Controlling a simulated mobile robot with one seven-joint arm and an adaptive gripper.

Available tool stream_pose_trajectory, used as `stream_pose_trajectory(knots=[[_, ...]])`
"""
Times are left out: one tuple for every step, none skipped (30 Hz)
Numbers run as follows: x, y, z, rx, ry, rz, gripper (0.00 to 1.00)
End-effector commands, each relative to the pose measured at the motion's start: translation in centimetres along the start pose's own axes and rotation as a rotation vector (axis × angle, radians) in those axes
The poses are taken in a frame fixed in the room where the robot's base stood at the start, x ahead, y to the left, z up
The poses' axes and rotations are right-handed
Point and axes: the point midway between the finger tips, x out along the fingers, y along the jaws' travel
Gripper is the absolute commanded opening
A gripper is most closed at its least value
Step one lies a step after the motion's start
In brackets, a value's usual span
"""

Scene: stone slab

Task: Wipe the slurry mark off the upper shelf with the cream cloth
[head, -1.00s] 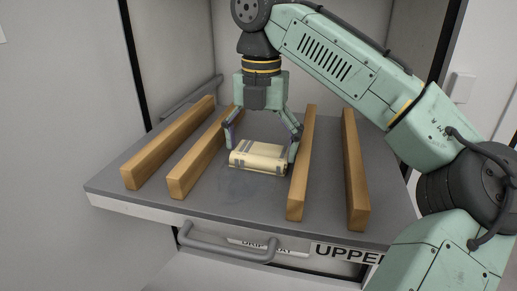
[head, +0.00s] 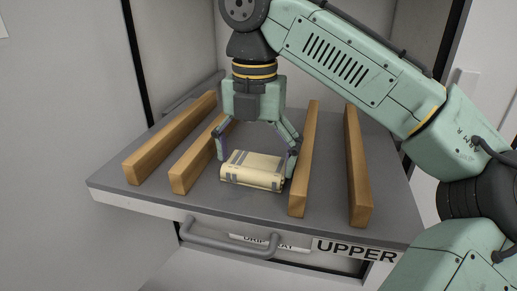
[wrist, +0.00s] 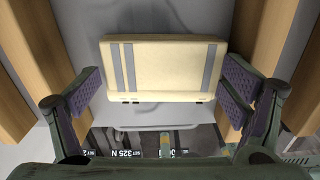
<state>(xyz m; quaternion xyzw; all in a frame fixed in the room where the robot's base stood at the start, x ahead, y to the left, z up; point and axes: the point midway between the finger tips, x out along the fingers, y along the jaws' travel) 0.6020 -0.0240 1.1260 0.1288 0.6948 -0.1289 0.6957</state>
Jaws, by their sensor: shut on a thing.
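The cream cloth (head: 251,171), a folded pad with grey stripes, lies on the grey upper shelf (head: 335,227) between the two middle wooden bars. My gripper (head: 256,162) points down over the cloth and is shut on it, one finger at each end. In the wrist view the cloth (wrist: 165,68) sits between the purple-padded fingers (wrist: 166,93). I cannot make out the slurry mark clearly now; the cloth covers part of the shelf where a faint dark patch showed earlier.
Two wooden bars stand left of the cloth (head: 172,138) (head: 200,157) and two right of it (head: 305,160) (head: 357,170). The nearest right bar is close to my finger. A grey handle (head: 230,245) and an UPPER label (head: 357,251) are below the shelf's front edge.

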Motion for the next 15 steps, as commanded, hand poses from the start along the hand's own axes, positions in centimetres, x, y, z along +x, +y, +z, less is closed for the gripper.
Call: stream_pose_trajectory(knots=[[0.1, 0.0, -0.4, -0.002, 0.002, 0.0, 0.69], [0.1, 0.0, -0.6, -0.002, 0.002, 0.0, 0.69], [0.2, -0.1, -0.8, -0.002, 0.002, -0.001, 0.69], [0.2, -0.1, -0.9, -0.001, 0.002, -0.001, 0.69], [0.2, -0.1, -1.0, 0.0, 0.003, -0.001, 0.69], [0.2, -0.1, -1.1, 0.0, 0.003, -0.001, 0.69], [0.2, -0.1, -1.1, 0.0, 0.003, -0.001, 0.69], [0.3, -0.1, -1.1, 0.0, 0.003, -0.001, 0.69], [0.3, -0.1, -1.2, 0.0, 0.003, -0.001, 0.69], [0.3, -0.1, -1.3, 0.0, 0.003, -0.001, 0.69], [0.3, -0.1, -1.5, -0.001, 0.003, -0.001, 0.69], [0.3, -0.1, -1.7, -0.001, 0.004, -0.001, 0.69], [0.2, -0.1, -2.0, -0.002, 0.004, -0.001, 0.69], [0.2, -0.1, -2.2, -0.001, 0.004, -0.001, 0.69], [0.2, -0.2, -2.6, -0.001, 0.004, -0.001, 0.69]])
